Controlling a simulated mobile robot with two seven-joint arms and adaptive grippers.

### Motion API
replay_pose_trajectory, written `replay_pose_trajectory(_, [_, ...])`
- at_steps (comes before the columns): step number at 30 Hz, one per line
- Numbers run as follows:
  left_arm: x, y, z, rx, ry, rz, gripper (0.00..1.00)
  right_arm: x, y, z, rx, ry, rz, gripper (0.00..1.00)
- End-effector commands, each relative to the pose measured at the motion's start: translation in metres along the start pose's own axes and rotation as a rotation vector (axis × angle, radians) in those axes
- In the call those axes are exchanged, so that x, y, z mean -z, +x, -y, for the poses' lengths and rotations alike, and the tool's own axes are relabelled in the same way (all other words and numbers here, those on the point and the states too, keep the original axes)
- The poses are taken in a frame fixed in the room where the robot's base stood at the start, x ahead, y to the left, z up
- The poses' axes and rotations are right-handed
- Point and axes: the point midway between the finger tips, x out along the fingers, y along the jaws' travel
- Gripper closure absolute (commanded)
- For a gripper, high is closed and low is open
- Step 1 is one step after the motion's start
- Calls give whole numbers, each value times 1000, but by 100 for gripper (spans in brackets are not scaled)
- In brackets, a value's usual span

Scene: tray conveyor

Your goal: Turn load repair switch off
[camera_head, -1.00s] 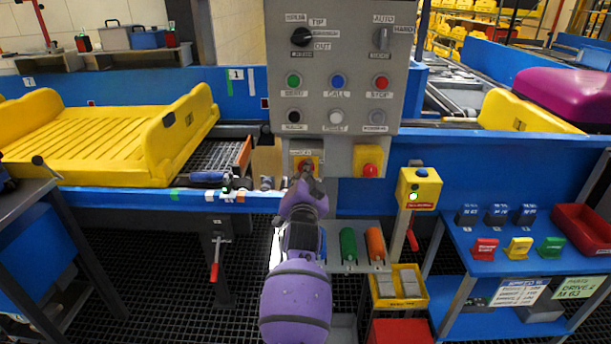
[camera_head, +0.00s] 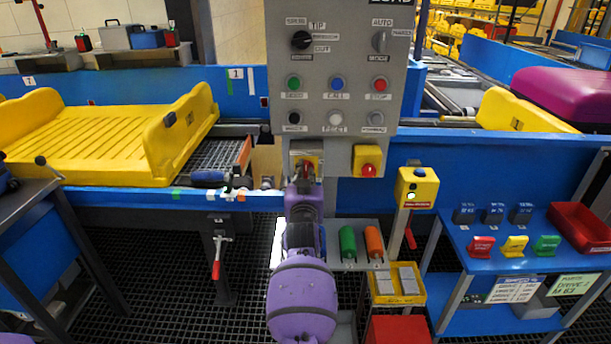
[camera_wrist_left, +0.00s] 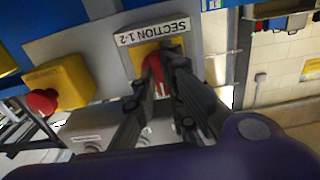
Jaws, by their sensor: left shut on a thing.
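The grey control panel (camera_head: 337,105) stands in the middle of the head view. A black rotary knob (camera_head: 301,40) is at its upper left. Below the panel's button rows is a red rotary switch (camera_head: 307,167) on a yellow plate. In the left wrist view the red switch (camera_wrist_left: 155,70) sits under a label reading "SECTION 1-2". My left gripper (camera_head: 305,180) is at this switch from below. In the wrist view its two fingers (camera_wrist_left: 158,75) are shut on the red handle, partly hiding it. My right gripper is not in view.
A yellow box with a red button (camera_head: 367,161) is just right of the switch. A yellow tray (camera_head: 110,135) lies on the conveyor at left. A small yellow post box (camera_head: 417,188) and a blue table (camera_head: 500,262) with coloured blocks stand at right.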

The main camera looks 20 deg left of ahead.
Motion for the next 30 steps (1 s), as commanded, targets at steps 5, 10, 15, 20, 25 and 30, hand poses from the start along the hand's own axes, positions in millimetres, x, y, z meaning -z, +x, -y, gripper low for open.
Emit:
replay_pose_trajectory(5, [0, 0, 0, 0, -14, 1, 100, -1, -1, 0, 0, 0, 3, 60])
replay_pose_trajectory(10, [-1, 0, 0, 0, -15, 1, 100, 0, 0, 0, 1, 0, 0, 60])
replay_pose_trajectory(15, [-1, 0, 0, 0, -15, 1, 85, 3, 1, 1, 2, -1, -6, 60])
replay_pose_trajectory(20, [0, 0, 0, 0, -14, 1, 70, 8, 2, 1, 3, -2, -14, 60])
replay_pose_trajectory(25, [0, 0, 0, 0, -13, 0, 70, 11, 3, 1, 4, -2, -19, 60])
replay_pose_trajectory(30, [-1, -5, 0, 0, -12, 1, 70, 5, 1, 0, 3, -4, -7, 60])
